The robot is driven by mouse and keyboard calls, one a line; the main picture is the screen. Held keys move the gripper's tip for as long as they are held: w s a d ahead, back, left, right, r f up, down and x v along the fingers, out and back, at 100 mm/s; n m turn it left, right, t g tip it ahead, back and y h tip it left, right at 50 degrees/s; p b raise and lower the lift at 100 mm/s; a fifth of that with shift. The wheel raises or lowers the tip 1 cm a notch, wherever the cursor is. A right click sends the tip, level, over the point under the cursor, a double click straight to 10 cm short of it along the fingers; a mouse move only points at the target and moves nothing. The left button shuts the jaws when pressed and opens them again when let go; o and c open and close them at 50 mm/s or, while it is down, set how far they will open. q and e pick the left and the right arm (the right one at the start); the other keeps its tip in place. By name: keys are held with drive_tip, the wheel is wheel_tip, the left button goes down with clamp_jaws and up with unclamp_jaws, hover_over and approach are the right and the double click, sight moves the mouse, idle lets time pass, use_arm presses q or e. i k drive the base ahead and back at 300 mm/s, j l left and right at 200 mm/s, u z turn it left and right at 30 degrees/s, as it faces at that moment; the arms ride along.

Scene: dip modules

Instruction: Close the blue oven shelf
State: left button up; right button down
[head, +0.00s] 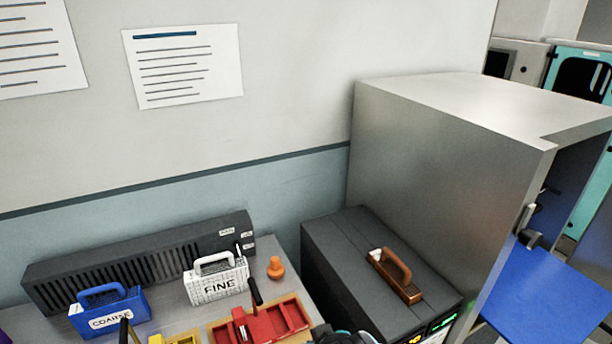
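The blue oven shelf (548,296) is a flat blue panel at the lower right. It sticks out from the open front of the large silver oven (440,165), and its near part is cut off by the picture edge. The oven's inside is mostly hidden by its side wall. A small metal and dark fitting (530,232) sits at the oven's front edge above the shelf. Neither gripper can be made out. A small dark part shows at the bottom edge, too cropped to identify.
A dark grey box (350,268) with a brown-handled block (394,274) on top stands left of the oven. A bench holds a blue COARSE case (108,312), a white FINE case (217,279), a red tray (268,324) and an orange knob (276,268). A teal-framed cabinet (566,54) stands behind.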

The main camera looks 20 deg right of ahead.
sight(537, 297)
drive_tip(key=k+l+z, duration=0.15)
drive_tip(key=k+l, duration=0.35)
drive_tip(key=l+z, duration=0.2)
drive_tip(key=z, duration=2.05)
drive_tip(key=i+l+u, duration=0.6)
drive_tip(key=i+l, duration=0.15)
drive_tip(key=l, duration=0.1)
